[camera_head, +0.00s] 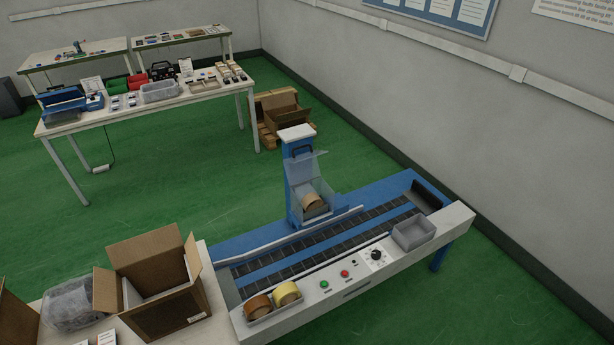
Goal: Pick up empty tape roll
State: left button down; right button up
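A brown tape roll (312,203) sits low in the clear-covered holder of the blue upright column (297,165) on a conveyor machine. Whether any tape is left on it is too small to tell. In the tray on the machine's near left corner are an orange-brown roll (258,306) and a yellow roll (286,293) side by side. The clear cover (306,167) appears tilted up above the column's roll. Neither of my grippers shows in the head view.
The conveyor's white front panel (330,283) has buttons and a dial; an empty grey bin (413,232) sits at its right. An open cardboard box (159,284) and a clear bin (74,303) stand at lower left. Cluttered tables (225,88) stand behind. Green floor lies free between.

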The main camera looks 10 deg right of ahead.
aim_at(307, 201)
jog(key=z, duration=2.25)
jog(key=i, duration=1.8)
jog(key=u, duration=3.8)
